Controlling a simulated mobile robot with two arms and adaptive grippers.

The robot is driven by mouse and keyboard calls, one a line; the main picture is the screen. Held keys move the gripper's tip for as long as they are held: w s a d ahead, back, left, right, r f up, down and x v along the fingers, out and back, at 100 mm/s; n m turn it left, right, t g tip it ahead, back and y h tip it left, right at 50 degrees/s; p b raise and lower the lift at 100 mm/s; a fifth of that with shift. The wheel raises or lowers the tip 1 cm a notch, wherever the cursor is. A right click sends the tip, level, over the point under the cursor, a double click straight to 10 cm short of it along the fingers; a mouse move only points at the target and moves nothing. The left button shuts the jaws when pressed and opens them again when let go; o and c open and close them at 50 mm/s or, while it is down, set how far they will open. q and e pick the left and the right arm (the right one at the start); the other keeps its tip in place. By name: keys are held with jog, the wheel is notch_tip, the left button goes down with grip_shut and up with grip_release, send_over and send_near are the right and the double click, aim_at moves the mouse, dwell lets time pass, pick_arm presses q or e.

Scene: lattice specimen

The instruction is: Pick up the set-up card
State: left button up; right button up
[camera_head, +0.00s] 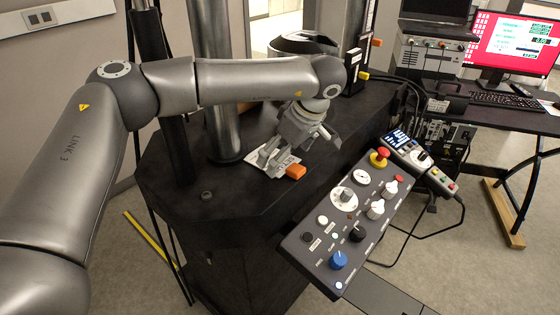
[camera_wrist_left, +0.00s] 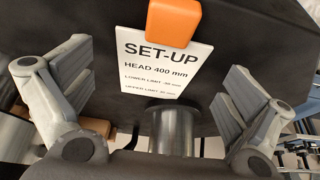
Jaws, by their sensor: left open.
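The set-up card (camera_head: 284,163) is a white card with black print on the black top of the machine. In the left wrist view the card (camera_wrist_left: 158,72) reads "SET-UP, HEAD 400 mm" with limits below. An orange block (camera_wrist_left: 174,20) overlaps its top edge; it also shows in the head view (camera_head: 296,171). My left gripper (camera_head: 292,148) is open just over the card. In the wrist view its fingers stand apart on either side of the card, not visibly touching it. In the head view the gripper hides part of the card. My right gripper is not in view.
A steel column (camera_head: 222,90) rises beside the card. A control panel (camera_head: 350,215) with knobs and a red emergency button is in front to the right. A desk with a monitor (camera_head: 515,45) and keyboard stands at the right.

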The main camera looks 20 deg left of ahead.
pick_arm(q)
jog(key=shift+w+a+f, duration=0.1)
jog(key=shift+a+f, duration=0.2)
jog(key=shift+f, duration=0.3)
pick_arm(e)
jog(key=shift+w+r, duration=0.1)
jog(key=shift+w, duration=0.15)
pick_arm(q)
jog(key=shift+d, duration=0.1)
jog(key=c, duration=1)
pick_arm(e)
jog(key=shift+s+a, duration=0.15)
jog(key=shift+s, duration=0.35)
pick_arm(q)
jog(key=shift+r, duration=0.15)
